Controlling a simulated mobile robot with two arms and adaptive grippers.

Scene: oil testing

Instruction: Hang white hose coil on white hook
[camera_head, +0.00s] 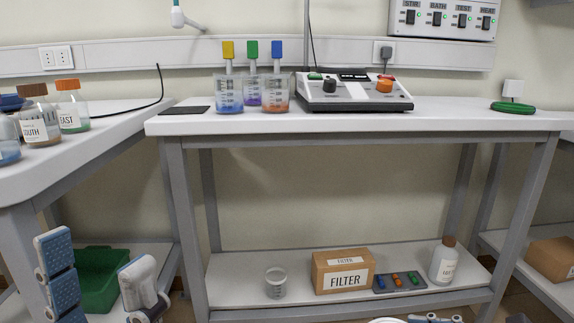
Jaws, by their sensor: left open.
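My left gripper (97,255) is at the lower left with its two fingers wide apart and nothing between them. A blue-and-white part that looks like my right gripper (435,319) just shows at the bottom edge; its fingers are cut off. A white curved edge (384,320) shows beside it, cut off by the frame; I cannot tell whether it is the white hose coil. A white block-like fitting (512,88) is on the wall at the right; I cannot tell whether it is the white hook. A green coil (512,107) lies on the bench below it.
The bench (450,121) holds beakers (229,93) and a test device (354,92). Its lower shelf (235,265) holds a filter box (343,270), an empty beaker (276,283) and a bottle (443,261). A green bin (98,292) shows behind my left gripper. The bench's right part is mostly clear.

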